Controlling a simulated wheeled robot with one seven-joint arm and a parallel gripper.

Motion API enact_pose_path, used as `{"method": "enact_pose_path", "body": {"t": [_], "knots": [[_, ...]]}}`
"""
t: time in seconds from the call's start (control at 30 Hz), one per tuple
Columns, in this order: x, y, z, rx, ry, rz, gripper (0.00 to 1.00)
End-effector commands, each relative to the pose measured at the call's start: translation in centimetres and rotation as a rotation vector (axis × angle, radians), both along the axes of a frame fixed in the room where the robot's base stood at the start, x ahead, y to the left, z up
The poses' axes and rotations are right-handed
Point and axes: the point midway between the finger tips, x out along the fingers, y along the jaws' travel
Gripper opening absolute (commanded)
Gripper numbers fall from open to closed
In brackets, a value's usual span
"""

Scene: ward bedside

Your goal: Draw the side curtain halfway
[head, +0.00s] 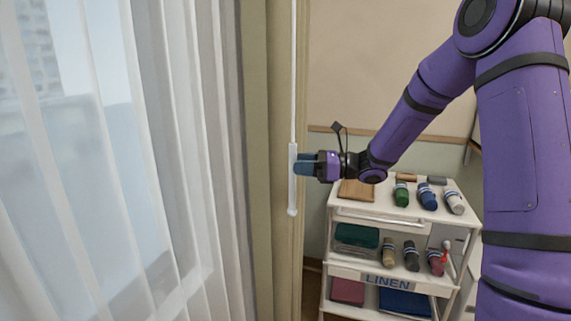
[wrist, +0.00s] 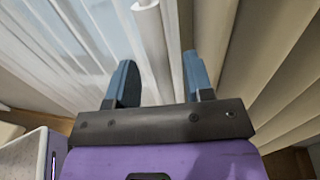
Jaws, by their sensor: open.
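A white curtain wand (head: 293,80) hangs down in the head view, with a thicker white handle at its lower end. A beige curtain (head: 257,150) hangs in folds behind and left of it; it also shows at the right of the wrist view (wrist: 245,50). A sheer white curtain (head: 70,190) covers the window further left. My gripper (head: 302,164) is level with the wand's handle. In the wrist view its two blue fingers (wrist: 160,80) are apart, with the wand (wrist: 150,40) between them, nearer the left finger. Contact cannot be told.
A white linen cart (head: 385,215) stands right of the curtain, below my arm, with rolled items and a brown board (head: 356,190) on top. Its lower shelves hold folded cloths and more rolls. The space before the sheer curtain is clear.

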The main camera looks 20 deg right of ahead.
Motion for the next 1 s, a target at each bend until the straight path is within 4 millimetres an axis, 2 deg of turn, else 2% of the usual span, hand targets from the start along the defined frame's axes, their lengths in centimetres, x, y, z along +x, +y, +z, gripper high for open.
{"method": "enact_pose_path", "body": {"t": [0.1,0.3,0.67,0.7,0.9,1.0], "knots": [[0.8,1.8,0.0,0.000,0.000,0.002,0.47],[1.6,3.6,0.0,0.000,0.000,0.001,0.47],[1.9,4.1,0.0,-0.001,0.000,0.001,0.47],[1.9,4.1,0.0,-0.001,0.000,0.001,0.45],[1.9,4.1,0.0,-0.001,0.000,0.001,0.00],[1.9,4.1,0.0,-0.001,0.000,0.001,0.00]]}}
